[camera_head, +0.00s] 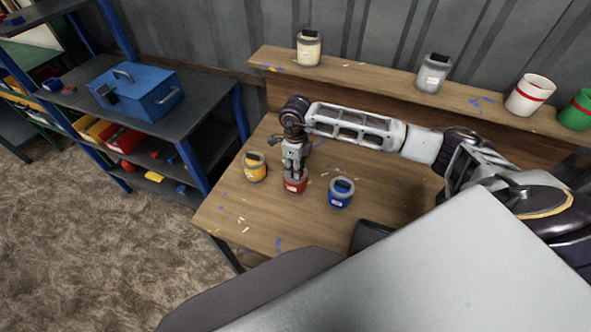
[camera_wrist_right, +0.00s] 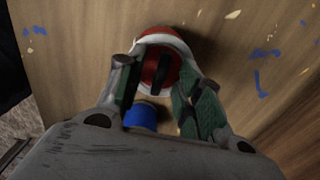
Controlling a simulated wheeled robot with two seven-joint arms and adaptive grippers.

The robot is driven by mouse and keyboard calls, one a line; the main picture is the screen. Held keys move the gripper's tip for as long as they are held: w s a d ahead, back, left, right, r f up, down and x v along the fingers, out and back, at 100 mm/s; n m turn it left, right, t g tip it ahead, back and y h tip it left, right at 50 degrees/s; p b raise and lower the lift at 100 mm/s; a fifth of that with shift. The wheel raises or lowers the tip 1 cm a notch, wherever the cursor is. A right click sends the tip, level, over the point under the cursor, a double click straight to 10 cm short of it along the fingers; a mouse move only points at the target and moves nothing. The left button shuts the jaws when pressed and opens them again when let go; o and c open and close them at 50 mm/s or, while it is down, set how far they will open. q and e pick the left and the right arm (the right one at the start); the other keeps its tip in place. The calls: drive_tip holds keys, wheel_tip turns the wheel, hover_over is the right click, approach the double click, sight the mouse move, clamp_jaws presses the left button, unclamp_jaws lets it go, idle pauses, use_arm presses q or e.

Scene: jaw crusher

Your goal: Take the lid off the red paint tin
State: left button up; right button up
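The red paint tin (camera_head: 296,187) stands upright on the wooden workbench, partly hidden under my right gripper (camera_head: 295,171). In the right wrist view the tin (camera_wrist_right: 157,42) shows a red top with a pale rim and a dark raised handle (camera_wrist_right: 162,69) across its lid. The right gripper (camera_wrist_right: 158,82) points down over the tin, its fingers spread to either side of the handle. A gap shows between the fingers and the handle. My left gripper is in neither view.
On the bench (camera_head: 245,208), a yellow tin (camera_head: 255,168) stands left of the red one and a blue tin (camera_head: 340,194) right of it. Several tins line the raised back shelf (camera_head: 385,87). A blue toolbox (camera_head: 145,91) sits on the left rack.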

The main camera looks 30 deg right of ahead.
drive_tip(key=shift+f, duration=0.25)
clamp_jaws()
idle(0.3)
